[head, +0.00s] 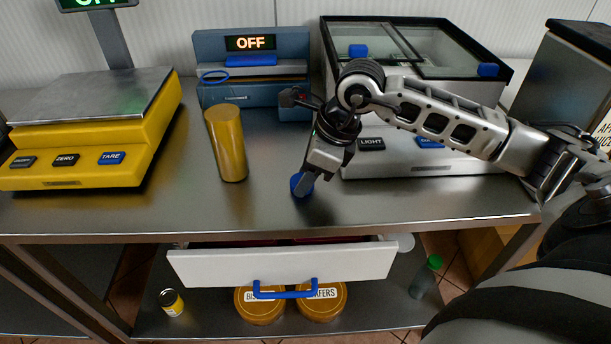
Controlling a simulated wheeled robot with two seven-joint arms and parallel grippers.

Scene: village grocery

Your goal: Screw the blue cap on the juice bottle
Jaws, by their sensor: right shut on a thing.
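My right gripper (306,180) comes in from the right and points down over the middle of the steel counter. It is shut on a small blue object that looks like the blue cap (297,185), low over or at the counter top; I cannot tell whether it touches it. I see no bottle that is clearly the juice bottle. A plain gold cylinder (226,146) stands on the counter to the left of the gripper, with no bottle neck visible. My left gripper is not in view.
A yellow scale (85,165) stands at left, a blue machine (252,95) behind, and a glass-topped device (430,160) at right behind my arm. A white drawer (285,267) stands open below the counter (400,199). Tins (260,306) and a green-capped bottle (424,280) stand lower down.

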